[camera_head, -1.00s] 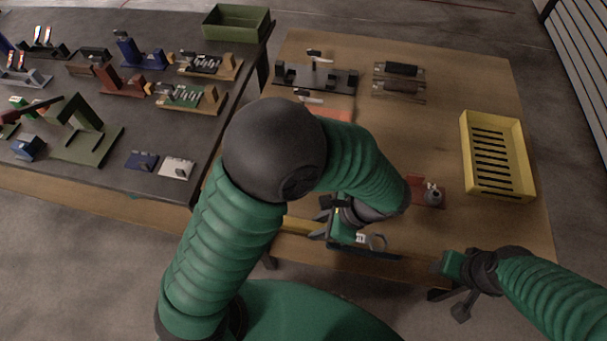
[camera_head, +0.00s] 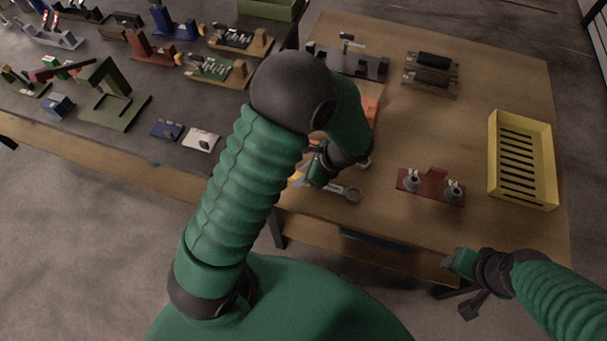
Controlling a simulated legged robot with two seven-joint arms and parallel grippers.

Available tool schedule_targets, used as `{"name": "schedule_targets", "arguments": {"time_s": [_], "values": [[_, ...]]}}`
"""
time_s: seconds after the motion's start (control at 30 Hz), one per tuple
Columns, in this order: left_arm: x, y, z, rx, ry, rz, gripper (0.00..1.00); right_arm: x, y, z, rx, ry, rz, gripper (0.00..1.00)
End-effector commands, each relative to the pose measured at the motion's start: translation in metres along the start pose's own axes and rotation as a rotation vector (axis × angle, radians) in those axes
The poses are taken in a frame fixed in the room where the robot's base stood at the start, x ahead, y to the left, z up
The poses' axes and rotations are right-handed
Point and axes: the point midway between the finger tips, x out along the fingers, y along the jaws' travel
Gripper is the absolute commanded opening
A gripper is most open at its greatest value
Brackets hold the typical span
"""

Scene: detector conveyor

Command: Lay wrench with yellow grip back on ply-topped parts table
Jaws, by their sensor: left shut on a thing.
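The wrench with the yellow grip (camera_head: 354,194) is in my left gripper (camera_head: 320,178). Its grey ring end points right and a bit of yellow shows left of the gripper. My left gripper is shut on it, over the front left part of the ply-topped parts table (camera_head: 480,235). I cannot tell whether the wrench touches the top. My forearm and hand hide part of it. My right gripper (camera_head: 458,280) is by the table's front right edge, apart from the wrench.
A red fixture (camera_head: 432,185) with two grey knobs stands right of the wrench. A yellow slotted tray (camera_head: 522,160) is at the right, and dark fixtures (camera_head: 430,75) at the back. A dark bench (camera_head: 60,125) with several fixtures adjoins on the left. Middle ply is clear.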

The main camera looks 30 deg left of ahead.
Motion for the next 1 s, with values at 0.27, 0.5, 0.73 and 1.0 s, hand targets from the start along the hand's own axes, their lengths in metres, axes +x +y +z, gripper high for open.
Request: {"name": "schedule_targets", "arguments": {"time_s": [0.27, 0.5, 0.73, 1.0], "values": [[0.0063, 0.0005, -0.005, 0.0, -0.003, 0.001, 0.0, 0.0039, -0.0003, 0.0008, -0.001, 0.0, 0.0, 0.53], [0.0089, 0.0007, -0.0074, 0.0, -0.002, 0.0, 0.28, 0.0049, -0.0002, 0.0011, 0.0, 0.0, 0.0, 0.53], [0.0094, 0.0005, -0.0068, 0.0, -0.002, 0.001, 0.49, 0.005, -0.0001, 0.0011, 0.0, 0.0, 0.0, 0.53], [0.0095, 0.0006, -0.0065, -0.001, -0.003, 0.001, 0.49, 0.005, -0.0002, 0.0011, -0.001, 0.0, 0.0, 0.53]]}}
